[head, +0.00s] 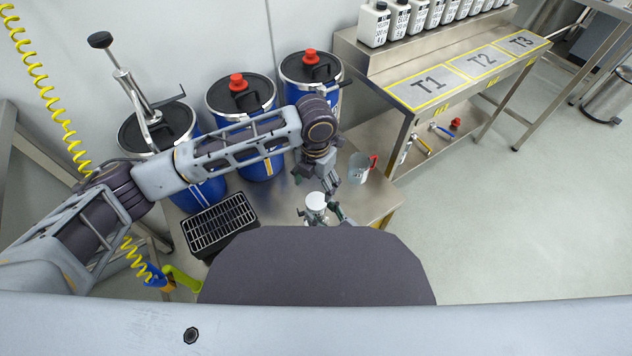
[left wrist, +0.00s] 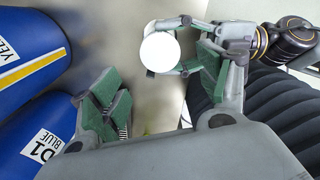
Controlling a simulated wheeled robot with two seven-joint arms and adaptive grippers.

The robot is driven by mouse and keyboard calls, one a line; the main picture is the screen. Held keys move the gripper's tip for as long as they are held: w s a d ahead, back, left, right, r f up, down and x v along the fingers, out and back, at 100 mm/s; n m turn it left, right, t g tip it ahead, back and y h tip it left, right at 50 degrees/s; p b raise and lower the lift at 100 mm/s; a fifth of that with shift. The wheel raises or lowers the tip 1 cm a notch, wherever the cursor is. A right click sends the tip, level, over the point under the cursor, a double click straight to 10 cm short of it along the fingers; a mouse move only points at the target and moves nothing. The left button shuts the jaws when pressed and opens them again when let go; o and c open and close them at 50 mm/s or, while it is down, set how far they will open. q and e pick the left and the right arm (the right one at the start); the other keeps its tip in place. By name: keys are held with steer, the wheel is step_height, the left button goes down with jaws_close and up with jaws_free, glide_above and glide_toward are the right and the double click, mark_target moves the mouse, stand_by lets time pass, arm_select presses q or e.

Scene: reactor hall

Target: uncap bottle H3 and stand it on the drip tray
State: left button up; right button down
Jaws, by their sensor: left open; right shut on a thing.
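A white bottle (head: 316,201) shows from above as a round white top, above the near part of the steel table; it also shows in the left wrist view (left wrist: 160,48). Its label is hidden, so I cannot read H3. My right gripper (head: 318,215) is shut on it from the side. My left gripper (head: 316,179) is open and empty, just beyond and above the bottle, apart from it; its spread green fingers show in the left wrist view (left wrist: 160,92). The black drip tray (head: 245,207) with a grid top sits left of the bottle, with nothing on it.
Blue drums (head: 262,165) stand behind, the left one with a hand pump (head: 137,100). A clear jug (head: 358,172) with a red handle stands right of my left gripper. Several white bottles (head: 373,25) line the shelf above the marked bench (head: 390,95).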

mark_target(316, 200)
arm_select(q)
steer(key=shift+f, duration=0.1)
steer(key=shift+f, duration=3.95)
steer(key=c, duration=1.1)
steer(key=shift+o, duration=0.2)
steer(key=shift+o, duration=0.2)
steer(key=n, duration=0.4)
steer(key=shift+c, duration=0.2)
